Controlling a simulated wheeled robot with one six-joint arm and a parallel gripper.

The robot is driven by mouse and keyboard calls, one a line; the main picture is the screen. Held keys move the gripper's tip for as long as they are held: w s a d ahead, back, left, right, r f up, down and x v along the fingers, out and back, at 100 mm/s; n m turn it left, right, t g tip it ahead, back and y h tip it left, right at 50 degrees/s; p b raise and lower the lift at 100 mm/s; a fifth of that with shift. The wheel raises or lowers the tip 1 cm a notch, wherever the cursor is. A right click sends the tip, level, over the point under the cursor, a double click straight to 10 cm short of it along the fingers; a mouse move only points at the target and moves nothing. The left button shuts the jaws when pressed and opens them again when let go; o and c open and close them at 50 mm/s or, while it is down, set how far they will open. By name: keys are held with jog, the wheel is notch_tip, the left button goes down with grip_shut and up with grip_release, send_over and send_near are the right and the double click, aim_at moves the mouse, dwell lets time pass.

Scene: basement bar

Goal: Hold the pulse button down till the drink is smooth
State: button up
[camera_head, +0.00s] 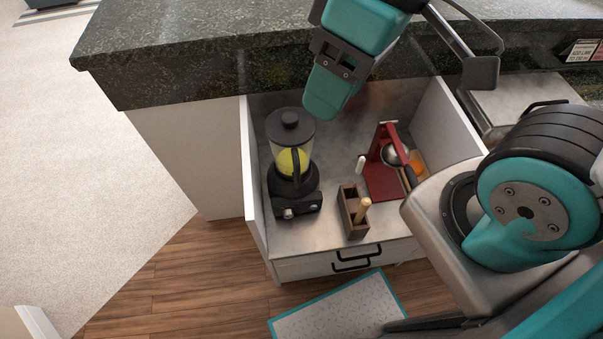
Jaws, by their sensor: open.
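The blender (291,168) stands upright on the grey work surface inside a white-walled bay. It has a black lid, a clear jug with a yellow-green drink, and a black base. On the front of the base are small pale controls (288,213); they are too small to tell which is the pulse button. My gripper (326,104) is teal and black, points down, and hangs above and to the right of the jug in the picture, apart from the controls. It is open, with nothing seen in it; the gap between its fingers is hard to make out.
Right of the blender are a wooden caddy (352,216) with a wooden-handled tool, a red stand (382,170) with a metal bowl, and a small white object (360,164). The dark stone counter (200,50) overhangs behind. A teal-edged mat (340,310) lies on the floor.

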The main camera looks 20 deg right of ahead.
grip_shut()
dwell(1.4)
